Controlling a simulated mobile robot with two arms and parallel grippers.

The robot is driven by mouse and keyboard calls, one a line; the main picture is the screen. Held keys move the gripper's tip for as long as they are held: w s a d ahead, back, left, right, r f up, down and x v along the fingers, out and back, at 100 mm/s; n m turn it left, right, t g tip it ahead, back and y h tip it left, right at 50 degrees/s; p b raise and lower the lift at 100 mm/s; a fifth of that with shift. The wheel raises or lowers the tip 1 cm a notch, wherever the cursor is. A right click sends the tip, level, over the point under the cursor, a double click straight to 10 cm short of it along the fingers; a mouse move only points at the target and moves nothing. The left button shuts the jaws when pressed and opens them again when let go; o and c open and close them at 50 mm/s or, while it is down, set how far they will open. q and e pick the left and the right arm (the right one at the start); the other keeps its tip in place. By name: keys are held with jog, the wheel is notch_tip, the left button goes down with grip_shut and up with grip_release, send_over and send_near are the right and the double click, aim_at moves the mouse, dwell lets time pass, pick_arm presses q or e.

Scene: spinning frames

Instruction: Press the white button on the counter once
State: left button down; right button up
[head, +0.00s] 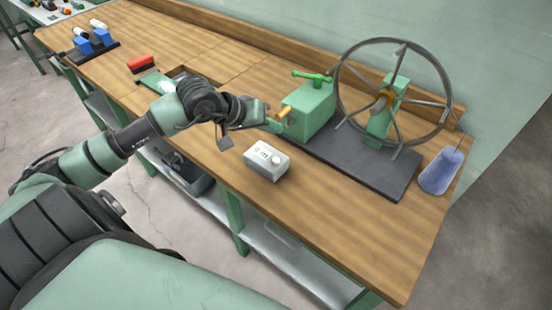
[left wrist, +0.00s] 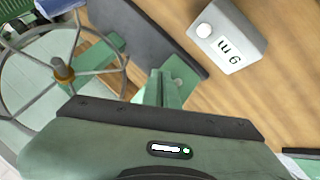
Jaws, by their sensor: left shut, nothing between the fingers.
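The white button (head: 276,159) is a small round knob on top of a white box (head: 262,172) with dark lettering, near the front edge of the wooden counter (head: 330,230). In the left wrist view the button (left wrist: 204,30) and its box (left wrist: 232,42) show at the upper right. My left gripper (head: 272,122) is shut and empty. It is just behind the box in the head view, apart from the button. Its green fingers (left wrist: 168,84) show in the left wrist view, pointing below and left of the button. My right gripper is in neither view.
A dark base (head: 375,172) carries a green block (head: 308,108) and a large spoked wheel (head: 438,77) close behind the gripper. A blue-grey cone (head: 441,172) stands at the right end. A red brush (head: 141,63) lies farther left. The counter right of the box is clear.

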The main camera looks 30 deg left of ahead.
pick_arm(q)
jog(key=shift+f, duration=0.15)
send_over(273, 161)
notch_tip(273, 161, down, 5)
jog(key=shift+f+b, duration=0.1)
jog(key=shift+b, duration=0.3)
notch_tip(273, 161, down, 2)
jog(key=shift+f+b, duration=0.2)
jog(key=shift+b, duration=0.85)
jog(key=shift+f+b, duration=0.5)
jog(key=shift+b, duration=0.15)
dwell(0.4)
jog(key=shift+f+b, duration=0.35)
jog(key=shift+b, duration=0.55)
